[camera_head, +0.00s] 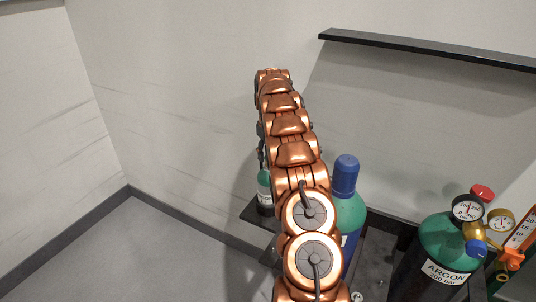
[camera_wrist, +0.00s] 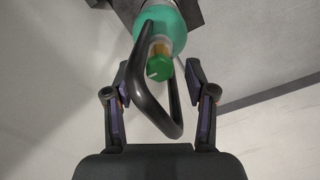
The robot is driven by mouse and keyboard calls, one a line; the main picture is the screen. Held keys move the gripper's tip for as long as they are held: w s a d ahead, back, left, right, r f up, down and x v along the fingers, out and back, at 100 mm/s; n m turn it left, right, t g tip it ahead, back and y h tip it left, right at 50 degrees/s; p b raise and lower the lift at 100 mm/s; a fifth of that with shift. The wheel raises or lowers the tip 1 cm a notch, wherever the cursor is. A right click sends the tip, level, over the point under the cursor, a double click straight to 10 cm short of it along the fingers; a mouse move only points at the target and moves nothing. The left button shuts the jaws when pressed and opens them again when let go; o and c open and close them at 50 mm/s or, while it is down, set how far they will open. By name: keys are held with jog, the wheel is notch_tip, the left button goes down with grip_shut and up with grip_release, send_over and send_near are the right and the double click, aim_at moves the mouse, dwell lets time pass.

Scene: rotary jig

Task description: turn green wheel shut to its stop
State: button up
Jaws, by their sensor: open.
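The green wheel (camera_wrist: 158,68) shows in the wrist view as a small green knob on a brass-coloured valve. The valve is on the top of a teal cylinder (camera_wrist: 172,18), and a black loop guard (camera_wrist: 143,88) curves around it. My gripper (camera_wrist: 158,76) is open, with one finger on each side of the wheel and guard. No finger visibly touches the wheel; its depth between the fingers is hard to tell. In the head view my arm hides the wheel and gripper; part of a small teal cylinder (camera_head: 265,188) shows beside the arm.
A blue-capped green cylinder (camera_head: 346,210) stands close to my arm. An argon cylinder (camera_head: 446,243) with gauges (camera_head: 467,208) stands at the right. A dark shelf (camera_head: 430,50) is on the wall above. The floor (camera_head: 130,255) at left is clear.

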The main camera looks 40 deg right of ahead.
notch_tip(320, 180, up, 7)
jog(key=shift+f, duration=0.2)
jog(key=shift+r, duration=0.3)
dwell(0.7)
jog(key=shift+a+r, duration=0.15)
jog(key=shift+a, duration=0.1)
jog(key=s+a+r, duration=0.3)
jog(key=a, duration=0.6)
jog(key=s+a+r+g, duration=0.1)
jog(key=s+a+r, duration=0.25)
jog(key=a, duration=0.65)
jog(key=s+a+r, duration=0.2)
jog(key=s+a, duration=0.2)
jog(key=a, duration=0.5)
jog(key=s+a+f, duration=0.2)
jog(key=s+a, duration=0.3)
jog(key=s, duration=0.4)
jog(key=s+a+f+n, duration=0.1)
jog(key=s+a+f, duration=0.2)
jog(key=s, duration=0.6)
jog(key=s+a+f+n, duration=0.1)
jog(key=s+a+f, duration=0.1)
jog(key=s+a, duration=0.6)
jog(key=shift+s+f+g, duration=0.3)
jog(key=shift+s+g, duration=0.1)
jog(key=shift+s, duration=0.45)
